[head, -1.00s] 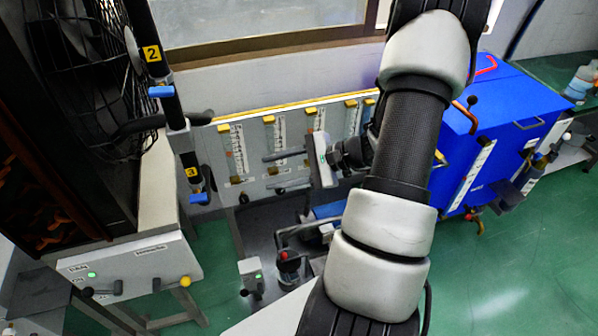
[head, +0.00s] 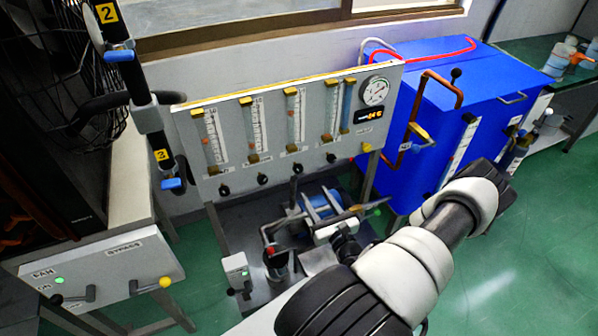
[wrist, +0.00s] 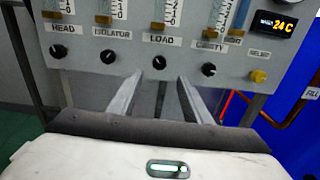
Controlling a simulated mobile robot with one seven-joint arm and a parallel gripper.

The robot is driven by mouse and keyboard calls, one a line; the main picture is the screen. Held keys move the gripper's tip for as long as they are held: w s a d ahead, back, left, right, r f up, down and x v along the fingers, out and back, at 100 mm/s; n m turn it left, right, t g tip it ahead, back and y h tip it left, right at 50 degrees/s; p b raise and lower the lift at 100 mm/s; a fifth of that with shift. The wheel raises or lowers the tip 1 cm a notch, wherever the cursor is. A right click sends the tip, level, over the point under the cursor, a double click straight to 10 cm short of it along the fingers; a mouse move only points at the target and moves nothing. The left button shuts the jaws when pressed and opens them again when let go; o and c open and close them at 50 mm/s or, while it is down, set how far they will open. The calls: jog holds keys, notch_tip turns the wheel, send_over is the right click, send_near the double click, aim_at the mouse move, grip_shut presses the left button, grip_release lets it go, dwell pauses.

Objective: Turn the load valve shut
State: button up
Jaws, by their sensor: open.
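The load valve is a small black knob (wrist: 159,62) under the LOAD label on the grey panel, centred in the wrist view. It also shows in the head view (head: 298,168), third from the left in the knob row. My gripper (wrist: 160,76) is open, its two fingers pointing at the panel. In the wrist view the fingertips lie to either side of and just below the load knob, with nothing between them. In the head view my gripper is low in front of the panel, apart from the knob. The knob's pointer direction is too small to tell.
The HEAD (wrist: 55,52), ISOLATOR (wrist: 107,55) and CAVITY (wrist: 209,69) knobs flank the load knob, with a yellow selector knob (wrist: 258,76) at right. Flow tubes rise above. Pipework and a blue cylinder (head: 322,204) sit below the panel. A blue cabinet (head: 480,100) stands right.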

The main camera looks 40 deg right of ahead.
aim_at(299, 170)
jog(key=b+x, duration=0.2)
jog(key=x, duration=1.1)
jog(key=shift+w+a, duration=0.1)
jog(key=shift+w, duration=0.05)
jog(key=c, duration=1.1)
